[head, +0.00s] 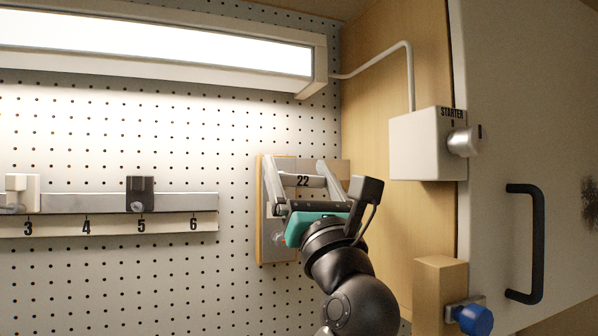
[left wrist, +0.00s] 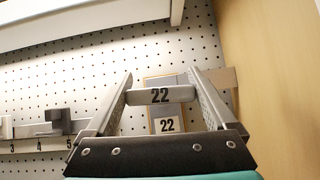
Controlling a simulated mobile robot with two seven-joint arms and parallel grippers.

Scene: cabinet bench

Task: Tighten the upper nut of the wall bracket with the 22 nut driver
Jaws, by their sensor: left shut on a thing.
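My left gripper (head: 303,180) is shut on the 22 nut driver (left wrist: 160,96). The driver is a grey bar marked 22 that lies crosswise between the two fingers; its mark also shows in the head view. Behind it on the pegboard is the wall bracket (head: 283,163), a grey plate on a wooden backing. A small shiny nut (head: 278,238) shows low on the plate. The upper nut is hidden behind the gripper and driver. My right gripper is not in view.
A numbered rail (head: 90,203) with a white holder and a dark holder (head: 140,194) is on the left. A starter box (head: 428,145) with a knob, a wooden post (head: 440,290) with a blue knob (head: 474,319), and a door handle (head: 536,245) stand on the right. A lamp (head: 150,45) hangs above.

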